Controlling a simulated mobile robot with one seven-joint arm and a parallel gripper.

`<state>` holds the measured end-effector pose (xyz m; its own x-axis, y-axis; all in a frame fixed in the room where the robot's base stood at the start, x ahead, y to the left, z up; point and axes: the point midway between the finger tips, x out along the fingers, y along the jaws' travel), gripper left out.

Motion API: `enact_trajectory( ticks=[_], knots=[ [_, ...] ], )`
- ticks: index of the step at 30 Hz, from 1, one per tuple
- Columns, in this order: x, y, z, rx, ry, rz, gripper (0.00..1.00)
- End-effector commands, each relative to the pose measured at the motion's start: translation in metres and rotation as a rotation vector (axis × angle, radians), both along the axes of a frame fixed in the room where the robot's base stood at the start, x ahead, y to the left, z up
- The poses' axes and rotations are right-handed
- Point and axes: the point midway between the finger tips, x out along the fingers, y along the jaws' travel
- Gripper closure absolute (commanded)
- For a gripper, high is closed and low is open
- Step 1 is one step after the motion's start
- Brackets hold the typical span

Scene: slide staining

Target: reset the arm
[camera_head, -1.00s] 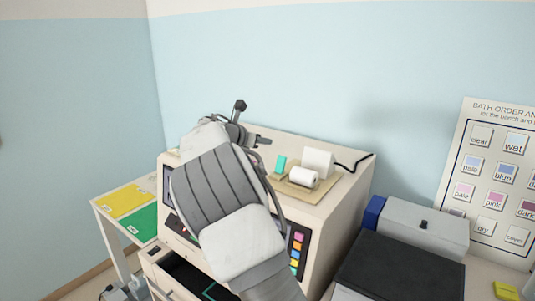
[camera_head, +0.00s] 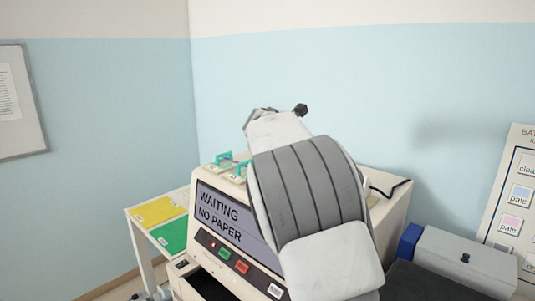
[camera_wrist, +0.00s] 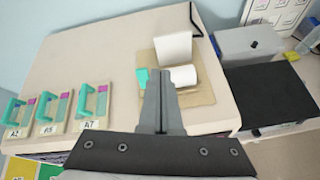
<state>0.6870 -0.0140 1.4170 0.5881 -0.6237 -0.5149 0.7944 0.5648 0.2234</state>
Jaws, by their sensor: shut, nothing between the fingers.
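My gripper (camera_wrist: 162,78) shows in the wrist view with its two fingers together and nothing between them. In the head view my arm covers much of the machine (camera_head: 400,215), and the fingertips cannot be made out there. The machine's screen (camera_head: 222,212) reads "WAITING NO PAPER".
Small holders with green handles, labelled A2, A6 and A7 (camera_wrist: 90,108), stand on the machine's left. A grey box (camera_head: 465,262) stands to the right.

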Motion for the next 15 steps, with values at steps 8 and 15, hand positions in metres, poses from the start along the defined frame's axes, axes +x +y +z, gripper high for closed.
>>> enact_trajectory(
  ticks=[8,15],
  knots=[
    [-0.101,-0.047,-0.015,0.527,-0.16,-0.329,1.0],
    [-0.194,-0.049,-0.031,0.911,-0.281,-0.623,1.0]
  ],
)
